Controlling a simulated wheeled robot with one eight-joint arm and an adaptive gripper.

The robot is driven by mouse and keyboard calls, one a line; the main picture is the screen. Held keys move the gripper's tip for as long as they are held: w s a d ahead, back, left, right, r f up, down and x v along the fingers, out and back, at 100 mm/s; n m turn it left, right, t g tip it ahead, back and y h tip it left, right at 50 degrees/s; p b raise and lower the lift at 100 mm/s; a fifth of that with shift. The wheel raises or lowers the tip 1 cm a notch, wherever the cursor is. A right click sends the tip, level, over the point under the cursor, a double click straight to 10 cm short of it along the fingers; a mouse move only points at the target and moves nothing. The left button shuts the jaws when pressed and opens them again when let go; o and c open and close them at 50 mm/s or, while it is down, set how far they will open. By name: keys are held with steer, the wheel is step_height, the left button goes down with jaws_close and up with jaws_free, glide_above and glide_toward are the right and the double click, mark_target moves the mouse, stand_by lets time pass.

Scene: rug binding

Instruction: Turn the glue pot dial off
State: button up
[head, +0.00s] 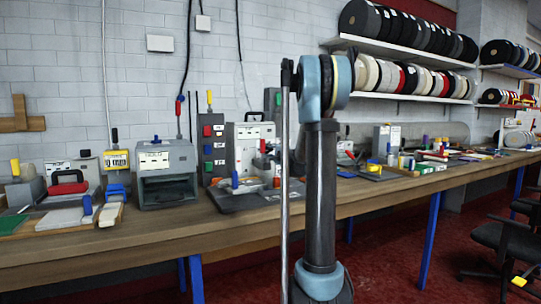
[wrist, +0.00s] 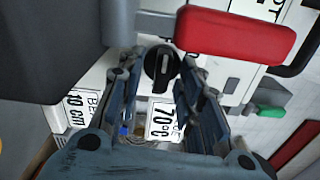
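The black round dial (wrist: 161,66) shows in the wrist view on a white panel (wrist: 215,72), with a raised grip and a light mark on it. A label reading 70°C (wrist: 163,118) sits below it in the picture. A partly cut-off label (wrist: 268,8) at the top ends in "OT". My gripper (wrist: 160,78) is open, one finger on each side of the dial. I cannot tell whether the fingers touch it. In the head view I cannot make out the dial or my gripper clearly; my arm stands across the middle.
A red handle (wrist: 235,35) projects close above the dial in the wrist view. The long wooden bench (head: 160,236) carries several devices; the red floor (head: 400,265) in front is mostly clear.

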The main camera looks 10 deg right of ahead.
steer(key=shift+c, duration=0.5)
jaws_close()
steer(key=shift+n, duration=0.6)
steer(key=shift+o, duration=0.5)
jaws_free()
